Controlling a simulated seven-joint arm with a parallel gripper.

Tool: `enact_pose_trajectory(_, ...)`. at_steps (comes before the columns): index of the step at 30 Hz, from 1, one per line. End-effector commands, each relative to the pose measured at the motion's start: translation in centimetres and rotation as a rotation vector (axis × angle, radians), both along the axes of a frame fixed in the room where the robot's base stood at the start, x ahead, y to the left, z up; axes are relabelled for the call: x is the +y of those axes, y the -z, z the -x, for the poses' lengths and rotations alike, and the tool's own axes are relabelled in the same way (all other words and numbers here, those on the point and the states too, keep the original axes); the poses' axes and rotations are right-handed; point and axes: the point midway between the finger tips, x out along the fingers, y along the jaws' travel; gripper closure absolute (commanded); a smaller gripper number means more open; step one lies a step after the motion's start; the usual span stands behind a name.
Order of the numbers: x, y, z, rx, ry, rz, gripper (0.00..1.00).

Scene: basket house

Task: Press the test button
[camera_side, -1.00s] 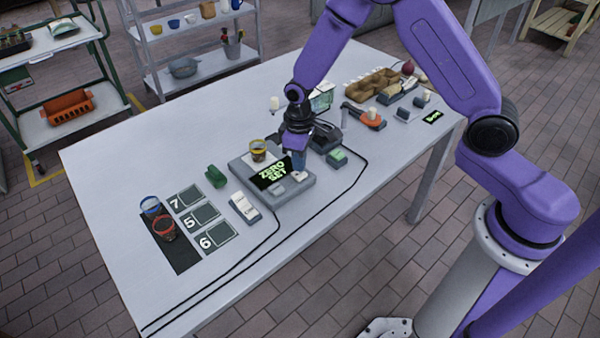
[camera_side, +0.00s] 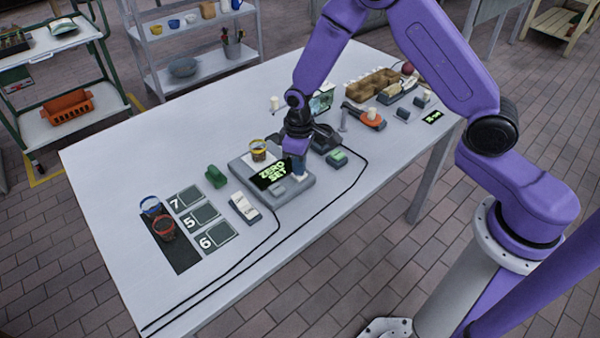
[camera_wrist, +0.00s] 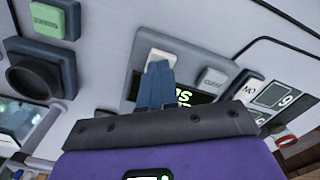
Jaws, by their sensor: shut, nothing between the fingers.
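A grey scale (camera_side: 297,190) stands on the table, with a dark display reading "ZERO SET" (camera_side: 271,173) in green. At its near right corner is a pale button, seen in the wrist view as an off-white button (camera_wrist: 158,57); no label is readable on it. My gripper (camera_side: 299,176) is shut and points down at that corner. In the wrist view its blue fingertips (camera_wrist: 160,66) overlap the pale button's lower edge; I cannot tell whether they touch or press it. A second, grey button (camera_wrist: 212,77) sits beside it. I cannot identify which is the test button.
A small cup (camera_side: 258,150) stands on the scale. A green-topped box (camera_side: 337,158) stands to the right, a white switch box (camera_side: 244,207) to the left. Black cables cross the table.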

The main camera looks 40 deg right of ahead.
Motion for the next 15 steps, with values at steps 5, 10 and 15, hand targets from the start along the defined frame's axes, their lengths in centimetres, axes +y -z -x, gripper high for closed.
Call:
enact_pose_trajectory(5,0.01,0.47,0.0,0.0,0.0,0.0,1.0)
enact_pose_trajectory(10,0.02,0.93,0.0,0.0,0.0,0.0,1.0)
enact_pose_trajectory(15,0.02,0.88,-0.02,-0.001,0.0,-0.001,1.0)
